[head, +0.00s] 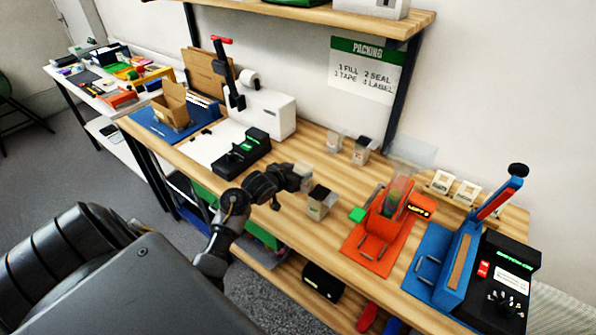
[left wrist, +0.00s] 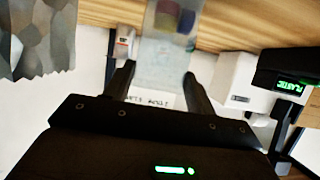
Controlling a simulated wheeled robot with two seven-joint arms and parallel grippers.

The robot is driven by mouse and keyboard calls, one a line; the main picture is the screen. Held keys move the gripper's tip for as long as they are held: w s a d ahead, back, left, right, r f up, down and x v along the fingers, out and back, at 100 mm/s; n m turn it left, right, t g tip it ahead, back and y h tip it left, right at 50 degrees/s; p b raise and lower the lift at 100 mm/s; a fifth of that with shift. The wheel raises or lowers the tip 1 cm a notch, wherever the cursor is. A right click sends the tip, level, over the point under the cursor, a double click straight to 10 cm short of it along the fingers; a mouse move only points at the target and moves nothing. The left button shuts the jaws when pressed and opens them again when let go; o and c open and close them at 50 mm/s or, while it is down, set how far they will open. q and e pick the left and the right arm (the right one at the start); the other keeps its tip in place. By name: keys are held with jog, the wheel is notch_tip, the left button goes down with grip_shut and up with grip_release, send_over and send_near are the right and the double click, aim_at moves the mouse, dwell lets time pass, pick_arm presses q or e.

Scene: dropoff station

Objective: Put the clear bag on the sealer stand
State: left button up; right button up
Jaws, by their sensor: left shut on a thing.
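My left gripper (head: 288,183) is shut on the clear bag, above the middle of the workbench. In the left wrist view the see-through bag (left wrist: 165,66) lies between the fingers (left wrist: 158,85), with red, yellow and blue contents at its far end. In the head view only a small pale part (head: 302,176) shows at the fingertips. To the right is a blue stand (head: 437,262) with a lever, which looks like the sealer stand. It is beside a black control unit (head: 507,285) and apart from the gripper. My right gripper is not in view.
An orange stand (head: 370,250) holding a see-through item lies between my gripper and the blue stand. A grey bag (head: 319,204) stands close to my gripper. Two more grey bags (head: 360,152) stand behind. A white machine (head: 265,112) is to the left.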

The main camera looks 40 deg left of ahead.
pick_arm(q)
jog(key=o, duration=1.3)
jog(key=shift+f, duration=0.15)
jog(key=shift+r, duration=0.3)
jog(key=shift+s, duration=0.4)
jog(key=v, duration=1.1)
